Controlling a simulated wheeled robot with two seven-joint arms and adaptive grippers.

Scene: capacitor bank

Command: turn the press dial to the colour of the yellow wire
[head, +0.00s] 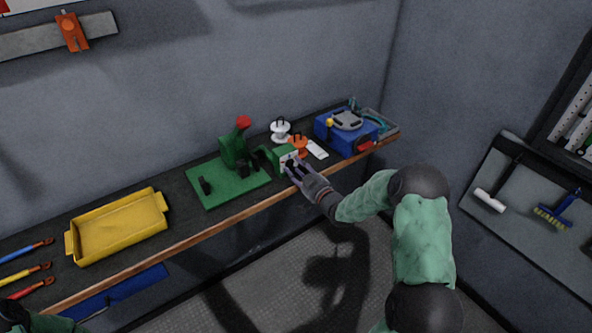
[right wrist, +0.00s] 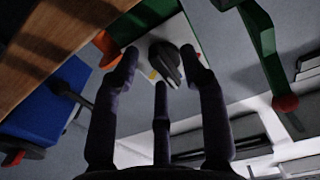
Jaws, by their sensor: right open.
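The yellow wire (head: 22,275) lies at the left end of the bench, between a blue wire (head: 22,251) and a red wire (head: 30,289). The green press (head: 232,152) has a red-tipped lever and stands on a green plate. The dial's white face is on its right end; in the right wrist view the dial (right wrist: 164,62) is a dark knob, with a yellow mark by it. My right gripper (head: 291,166) is open, its fingers spread around the knob; contact is unclear. My left gripper (head: 14,316) is partly cut off at the lower left corner; its fingers are unclear.
A yellow tray (head: 118,228) stands left of the press. White and orange insulator-like pieces (head: 280,130) and a blue box (head: 340,134) stand behind and right of the dial. The bench's wooden front edge (head: 220,227) runs below the right gripper.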

